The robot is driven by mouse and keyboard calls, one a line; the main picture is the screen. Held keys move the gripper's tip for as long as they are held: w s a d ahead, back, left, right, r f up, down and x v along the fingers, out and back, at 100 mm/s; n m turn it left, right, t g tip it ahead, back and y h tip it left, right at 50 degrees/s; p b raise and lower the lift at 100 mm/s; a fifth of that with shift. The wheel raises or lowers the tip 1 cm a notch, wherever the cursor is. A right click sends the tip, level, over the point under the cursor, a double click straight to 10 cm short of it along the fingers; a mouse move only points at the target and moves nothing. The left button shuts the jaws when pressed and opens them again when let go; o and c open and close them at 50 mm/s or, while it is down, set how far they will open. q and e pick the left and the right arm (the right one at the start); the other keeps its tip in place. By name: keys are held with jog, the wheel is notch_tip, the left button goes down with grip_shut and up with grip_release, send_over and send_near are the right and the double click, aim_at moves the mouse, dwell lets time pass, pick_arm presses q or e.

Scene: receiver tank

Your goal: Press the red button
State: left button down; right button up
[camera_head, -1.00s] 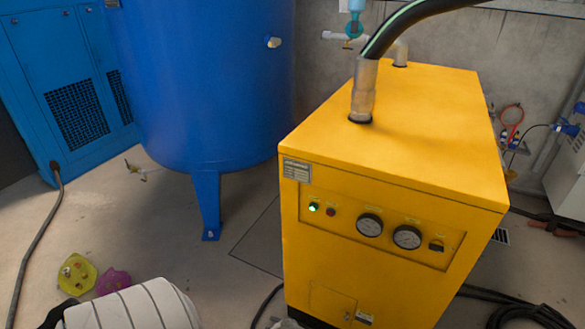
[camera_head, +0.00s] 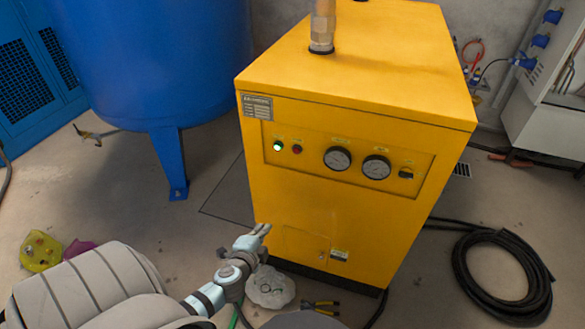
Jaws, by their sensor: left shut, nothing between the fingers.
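The red button (camera_head: 297,149) is a small dark red round on the front panel of the yellow machine (camera_head: 330,215). A lit green lamp (camera_head: 278,146) sits just left of it, and two round gauges (camera_head: 338,158) are to its right. My left gripper (camera_head: 264,229) is low in front of the machine's lower left front, below the button and apart from it in the picture. Its fingers are together with nothing between them. My right gripper is not in view.
A blue tank (camera_head: 155,60) stands on legs behind left. A coiled black hose (camera_head: 503,278) lies on the floor at right. A whitish object (camera_head: 270,287) and pliers with yellow-black handles (camera_head: 315,308) lie near the machine's base. Yellow-green (camera_head: 40,251) and purple pieces lie at left.

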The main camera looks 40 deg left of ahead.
pick_arm(q)
jog(key=w+r+m+t, duration=0.1)
jog(key=w+r+t, duration=0.1)
jog(key=r, duration=0.5)
jog(key=w+d+r+m+t+b, duration=0.1)
jog(key=w+r+m+t, duration=0.1)
jog(key=r, duration=0.5)
jog(key=shift+d+r+t, duration=0.3)
jog(key=shift+r+t, duration=0.05)
jog(key=shift+t, duration=0.15)
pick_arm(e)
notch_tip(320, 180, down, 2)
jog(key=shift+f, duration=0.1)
pick_arm(q)
send_near(295, 151)
jog(key=x, duration=0.5)
jog(key=shift+w, duration=0.4)
jog(key=shift+w+a, duration=0.2)
jog(key=shift+w, duration=0.45)
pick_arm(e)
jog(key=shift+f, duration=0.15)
pick_arm(q)
jog(key=shift+b, duration=0.3)
